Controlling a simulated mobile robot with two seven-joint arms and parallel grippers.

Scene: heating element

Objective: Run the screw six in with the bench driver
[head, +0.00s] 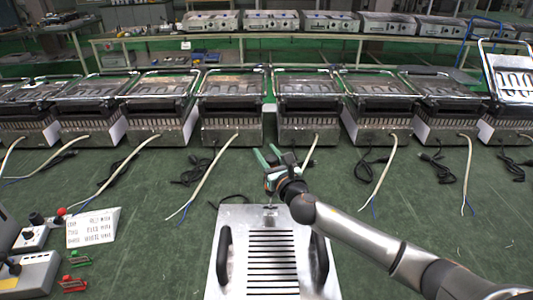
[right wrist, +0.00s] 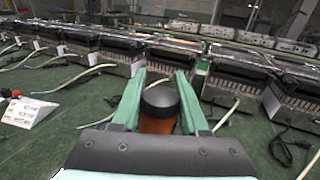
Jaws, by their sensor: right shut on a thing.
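My right gripper (head: 268,154) has pale green fingers and hangs over the far end of a silver metal plate (head: 227,288) with two black handles and a row of dark slots. In the right wrist view, the gripper (right wrist: 160,80) is shut on a driver (right wrist: 160,101) with a dark round cap and an orange-brown body. The driver's lower part is hidden there. A small fitting (head: 268,209) shows on the plate's far edge, just below the gripper. I cannot tell whether the driver touches it or which screw is there. My left gripper is out of view.
Several grill-like appliances (head: 231,95) stand in a row behind, with loose white and black cables (head: 203,178) in front. A white printed sign (head: 92,228), a red-knobbed control box (head: 31,238) and red and green clips (head: 74,284) are at left. Green bench right of the plate is mostly clear.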

